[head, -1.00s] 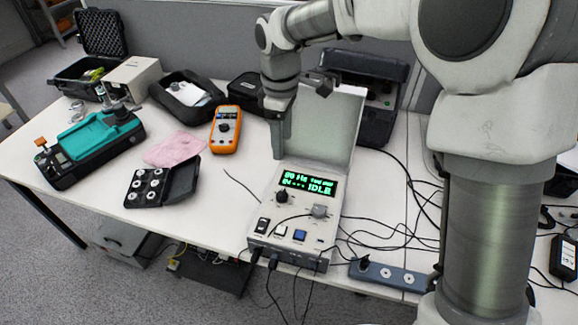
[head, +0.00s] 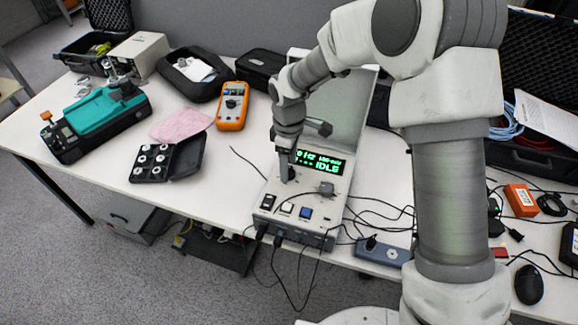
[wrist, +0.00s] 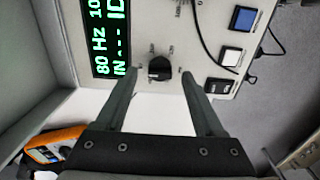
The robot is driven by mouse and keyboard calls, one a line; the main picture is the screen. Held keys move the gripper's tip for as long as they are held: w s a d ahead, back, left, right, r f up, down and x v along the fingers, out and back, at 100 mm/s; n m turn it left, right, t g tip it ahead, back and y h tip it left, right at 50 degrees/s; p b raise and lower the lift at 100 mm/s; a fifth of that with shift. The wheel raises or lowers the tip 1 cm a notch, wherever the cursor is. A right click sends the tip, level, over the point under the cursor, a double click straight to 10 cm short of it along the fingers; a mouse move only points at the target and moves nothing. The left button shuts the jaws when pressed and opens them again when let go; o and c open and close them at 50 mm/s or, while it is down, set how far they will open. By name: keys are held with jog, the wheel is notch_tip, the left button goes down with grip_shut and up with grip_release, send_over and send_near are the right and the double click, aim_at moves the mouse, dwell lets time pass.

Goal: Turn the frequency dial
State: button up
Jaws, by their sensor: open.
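The calibration unit (head: 262,228) is a light grey box with its lid raised. Its green display (head: 321,162) reads IDLE, and in the wrist view the display (wrist: 107,38) shows 80 Hz. A black dial (wrist: 159,68) sits beside the display; I take it for the frequency dial. In the head view my gripper mostly hides it. My gripper (head: 287,174) is open and points down over the panel. In the wrist view its fingertips (wrist: 159,75) are on either side of the black dial, with gaps visible. I cannot tell how far above the panel they are.
A grey knob (head: 326,188) sits right of the dial, with switches and a blue button (head: 305,212) in front. Thin cables cross the panel and table. An orange multimeter (head: 232,106) and an open black weights case (head: 165,158) lie to the left.

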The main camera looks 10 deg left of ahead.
jog(key=shift+f, duration=0.5)
jog(key=shift+c, duration=0.2)
grip_shut()
jog(key=m+b, duration=0.1)
jog(key=m, duration=0.4)
jog(key=shift+m, duration=0.3)
jog(key=m, duration=0.6)
jog(key=shift+b, duration=0.35)
jog(key=shift+m, duration=0.3)
